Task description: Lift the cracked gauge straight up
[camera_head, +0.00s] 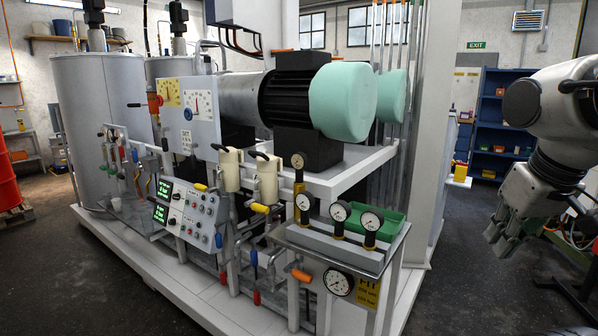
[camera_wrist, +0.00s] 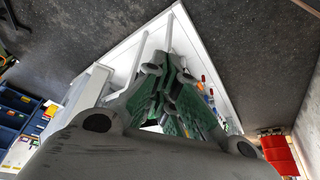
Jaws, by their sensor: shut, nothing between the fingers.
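Several small round white-faced gauges stand on a grey rack on a small metal table at the skid's front right: a left one (camera_head: 304,202), a middle one (camera_head: 340,212) and a right one (camera_head: 371,220). Another gauge (camera_head: 297,161) sits higher behind them, and a larger black-rimmed gauge (camera_head: 338,282) is on the table's front. I cannot tell which gauge is cracked; the faces are too small. My gripper (camera_head: 496,245) hangs at the right, well apart from the gauges, pointing down. In the wrist view my gripper (camera_wrist: 163,75) has its fingers together, with nothing held.
A green tray (camera_head: 393,230) lies behind the gauge rack. The white skid (camera_head: 120,245) carries tanks, a motor (camera_head: 300,95), valves and a control panel (camera_head: 187,215). Dark floor (camera_head: 455,265) is free between the table and my arm. Blue shelves (camera_head: 500,120) stand behind.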

